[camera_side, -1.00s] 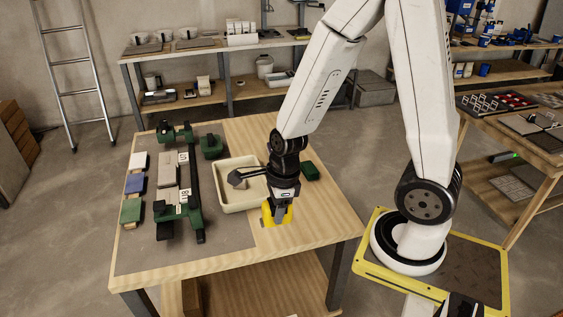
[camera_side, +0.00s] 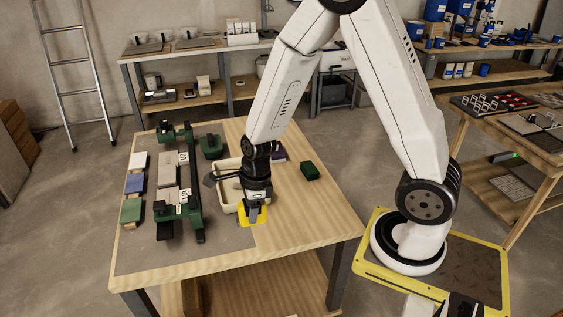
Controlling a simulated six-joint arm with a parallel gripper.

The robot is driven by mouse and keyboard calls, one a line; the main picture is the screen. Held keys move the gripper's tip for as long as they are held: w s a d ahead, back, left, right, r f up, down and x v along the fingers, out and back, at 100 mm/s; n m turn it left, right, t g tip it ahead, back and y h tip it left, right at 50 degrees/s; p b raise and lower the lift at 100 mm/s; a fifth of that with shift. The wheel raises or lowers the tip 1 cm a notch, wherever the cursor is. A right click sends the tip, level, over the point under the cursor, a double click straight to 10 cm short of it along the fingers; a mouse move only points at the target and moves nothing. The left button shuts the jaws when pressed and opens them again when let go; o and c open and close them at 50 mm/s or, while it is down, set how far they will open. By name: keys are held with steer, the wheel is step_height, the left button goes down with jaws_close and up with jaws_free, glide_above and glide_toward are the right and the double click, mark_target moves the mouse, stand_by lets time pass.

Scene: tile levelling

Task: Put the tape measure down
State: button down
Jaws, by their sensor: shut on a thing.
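The yellow tape measure (camera_side: 245,217) is in the jaws of my gripper (camera_side: 253,212), close to the right edge of the grey mat (camera_side: 180,260) on the wooden table. My gripper points down and is shut on the tape measure, partly covering it. I cannot tell whether the tape measure touches the surface below it. The beige tray (camera_side: 226,193) is just behind my gripper and partly hidden by it.
A green and black fixture (camera_side: 195,205) holding tiles stands left of my gripper. Several coloured blocks, one blue (camera_side: 135,184), line the mat's left side. A dark green block (camera_side: 310,171) and a purple one (camera_side: 278,153) lie to the right. The table's front right is clear.

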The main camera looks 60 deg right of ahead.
steer(key=shift+w+f, duration=3.2)
steer(key=shift+w, duration=0.25)
steer(key=shift+w+f, duration=0.3)
steer(key=shift+f, duration=1.55)
steer(key=shift+f, duration=0.1)
steer(key=shift+c, duration=0.8)
jaws_free()
